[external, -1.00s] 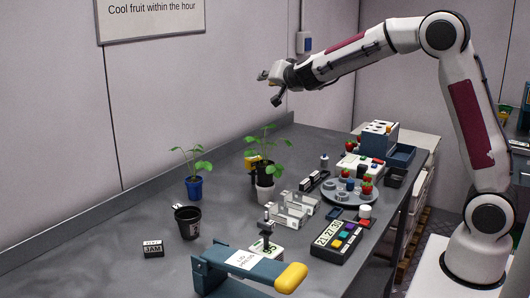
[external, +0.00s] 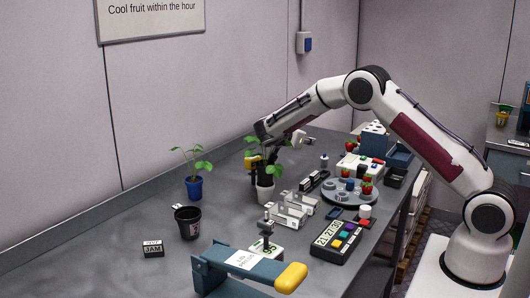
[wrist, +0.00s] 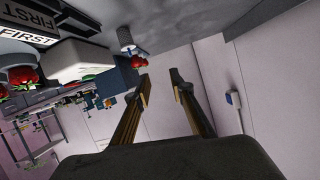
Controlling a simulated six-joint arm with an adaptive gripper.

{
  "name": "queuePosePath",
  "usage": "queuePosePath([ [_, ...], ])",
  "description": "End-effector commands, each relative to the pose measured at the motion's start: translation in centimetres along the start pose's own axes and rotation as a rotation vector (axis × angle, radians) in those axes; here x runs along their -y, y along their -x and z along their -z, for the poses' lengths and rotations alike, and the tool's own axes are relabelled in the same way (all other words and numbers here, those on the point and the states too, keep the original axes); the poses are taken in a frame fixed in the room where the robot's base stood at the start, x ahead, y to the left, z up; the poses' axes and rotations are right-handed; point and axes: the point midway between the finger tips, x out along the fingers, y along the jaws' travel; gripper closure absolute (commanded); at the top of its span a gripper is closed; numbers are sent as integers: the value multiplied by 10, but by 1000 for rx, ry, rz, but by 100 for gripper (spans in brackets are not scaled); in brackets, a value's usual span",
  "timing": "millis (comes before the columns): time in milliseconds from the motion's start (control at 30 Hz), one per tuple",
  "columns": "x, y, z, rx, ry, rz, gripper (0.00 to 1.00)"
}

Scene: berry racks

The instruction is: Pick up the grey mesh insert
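A small grey upright cylinder (external: 324,161), possibly the grey mesh insert, stands on the bench left of the white box. It also shows in the wrist view (wrist: 126,38), beyond the fingertips and a little left. Grey rings lie on the round tray (external: 350,202). The mesh itself is too small to make out, so I cannot confirm which thing is the insert.
A potted plant (external: 265,193) stands close to my wrist, with leaves overlapping it. White racks (external: 290,213), a button panel (external: 341,240) and a blue lever device (external: 235,275) stand nearer the front. The back wall (wrist: 270,70) is close on the right.

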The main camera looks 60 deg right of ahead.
Motion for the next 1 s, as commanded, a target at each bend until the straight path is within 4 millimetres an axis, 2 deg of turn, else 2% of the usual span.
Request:
queuePosePath([
  [100,-19,-9,-19,-4,25,-92,77],
  [300,-38,-14,-36,-5,50,-179,77],
  [767,-43,-15,-39,-5,57,-200,77],
  [1000,-45,-29,-39,-5,56,-202,77],
])
